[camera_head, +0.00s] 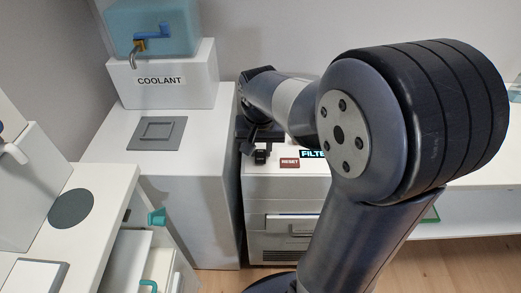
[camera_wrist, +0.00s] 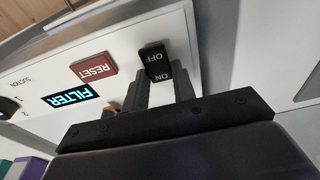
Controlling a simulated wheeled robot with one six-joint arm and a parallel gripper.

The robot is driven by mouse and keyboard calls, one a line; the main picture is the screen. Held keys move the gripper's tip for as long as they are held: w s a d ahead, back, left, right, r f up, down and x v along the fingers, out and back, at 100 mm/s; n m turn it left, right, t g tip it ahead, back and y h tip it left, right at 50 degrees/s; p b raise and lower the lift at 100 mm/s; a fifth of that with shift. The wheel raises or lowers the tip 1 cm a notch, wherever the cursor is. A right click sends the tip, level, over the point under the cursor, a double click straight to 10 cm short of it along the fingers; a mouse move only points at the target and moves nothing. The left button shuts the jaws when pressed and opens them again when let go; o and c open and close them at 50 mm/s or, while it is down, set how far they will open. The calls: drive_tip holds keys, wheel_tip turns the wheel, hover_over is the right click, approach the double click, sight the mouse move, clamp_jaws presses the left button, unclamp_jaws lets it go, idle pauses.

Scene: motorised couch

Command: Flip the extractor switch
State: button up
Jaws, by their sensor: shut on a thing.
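The extractor switch (camera_wrist: 155,62) is a black rocker marked ON and OFF, on the white panel in the wrist view. It also shows small and dark at the panel's edge in the head view (camera_head: 260,157). My gripper (camera_wrist: 162,80) reaches it with two dark fingers, one on each side of the switch, and is shut on it. In the head view my gripper (camera_head: 262,140) is dark and partly hidden by my arm. Which way the rocker is tipped cannot be told.
A red RESET button (camera_wrist: 94,68) and a lit FILTER display (camera_wrist: 69,97) sit beside the switch. A suction knob (camera_wrist: 10,105) is further left. A white cabinet with a COOLANT box (camera_head: 160,82) and tank (camera_head: 155,30) stands left of the extractor unit (camera_head: 285,190).

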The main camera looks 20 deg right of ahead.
drive_tip(key=t+b, duration=0.2)
drive_tip(key=shift+s+a+f+h+b, duration=0.1)
drive_tip(key=shift+s+f+h+b, duration=0.1)
drive_tip(key=shift+s+h+b, duration=0.15)
drive_tip(key=shift+r+t+b, duration=0.2)
drive_tip(key=shift+t+b, duration=0.25)
drive_tip(key=shift+t, duration=0.05)
drive_tip(key=o, duration=1)
drive_tip(key=shift+r, duration=0.15)
drive_tip(key=p+v, duration=0.3)
drive_tip(key=v, duration=0.7)
drive_tip(key=shift+s+a+r, duration=0.15)
drive_tip(key=shift+r, duration=0.1)
